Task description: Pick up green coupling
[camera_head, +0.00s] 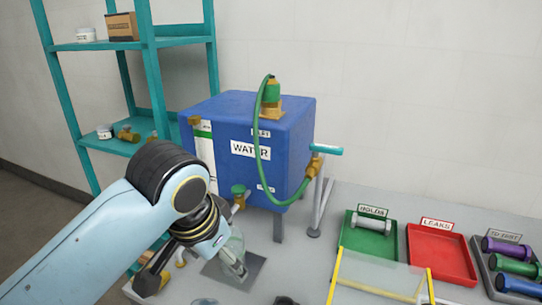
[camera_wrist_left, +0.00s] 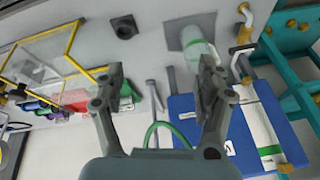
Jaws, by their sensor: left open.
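The green coupling (camera_head: 515,266) lies in the dark to-test tray (camera_head: 484,270) at the right edge of the head view. It sits between a purple coupling (camera_head: 506,247) and a blue coupling (camera_head: 518,286). My left gripper (camera_head: 237,266) is far to the left of it, over the table in front of the blue water tank. In the left wrist view my left gripper (camera_wrist_left: 160,72) has its two fingers spread wide with nothing between them. In that view the coloured couplings are small at the far left. My right gripper is not in view.
The blue tank (camera_head: 225,110) with a green hose stands behind my left gripper. A clear greenish jar (camera_wrist_left: 196,42) is on a grey pad close to it. A yellow-edged clear panel (camera_head: 380,272) stands before the green tray (camera_head: 350,238) and red tray (camera_head: 455,262). Teal shelves (camera_head: 150,60) rise at left.

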